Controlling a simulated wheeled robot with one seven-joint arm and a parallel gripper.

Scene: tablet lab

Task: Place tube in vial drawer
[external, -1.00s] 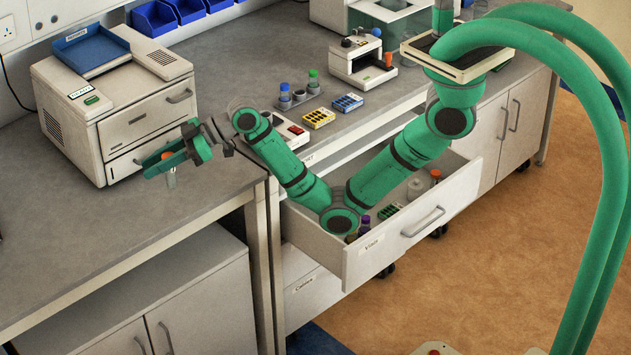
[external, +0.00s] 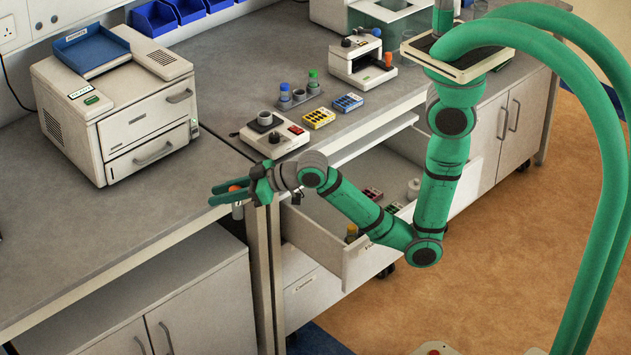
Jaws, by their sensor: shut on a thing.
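My gripper (external: 234,193) is shut on a small tube (external: 237,210) with an orange cap, which hangs below the fingers. The tube is at the front edge of the left bench, left of the drawer. The vial drawer (external: 355,262) is pulled open below the right bench. Inside it show a yellow-capped vial (external: 351,233), red and green racks (external: 373,194) and a white bottle (external: 414,188). My arm crosses over the drawer and hides part of its inside and its label.
A white device with a dark round holder (external: 274,137) stands on the bench behind the gripper. Beside it are a yellow rack (external: 318,118), a blue rack (external: 347,103) and a tube holder (external: 300,97). A large white machine (external: 115,105) stands at the left.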

